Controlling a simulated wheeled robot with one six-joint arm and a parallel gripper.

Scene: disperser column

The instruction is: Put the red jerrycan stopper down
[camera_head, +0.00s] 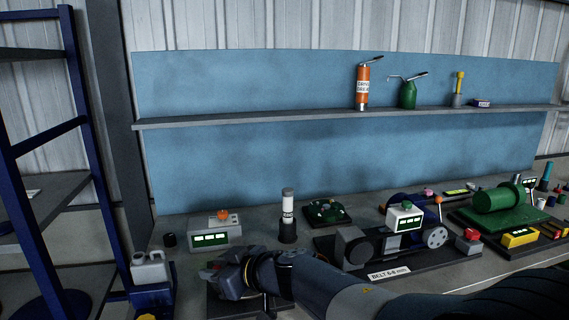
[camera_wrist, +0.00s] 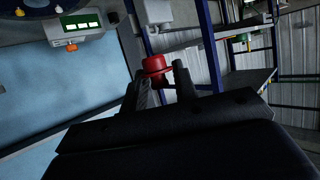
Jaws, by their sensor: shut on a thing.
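The red jerrycan stopper (camera_wrist: 156,65) is between the two fingers of my gripper (camera_wrist: 163,80) in the wrist view, at the fingertips. My gripper is shut on it. In the head view my gripper (camera_head: 228,279) is low over the front left of the bench, and the stopper is hidden there. The pale jerrycan (camera_head: 150,270) stands left of my gripper, on a blue stand at the bench's left end. In the wrist view part of a whitish body, seemingly the jerrycan (camera_wrist: 157,12), shows beyond the stopper, apart from it.
A display box (camera_head: 211,235) with an orange knob stands behind my gripper. A grey-topped cylinder (camera_head: 288,207) stands right of it. A belt machine (camera_head: 385,245) fills the bench to the right. A blue rack (camera_head: 85,150) rises at the left. A shelf (camera_head: 250,118) runs along the back.

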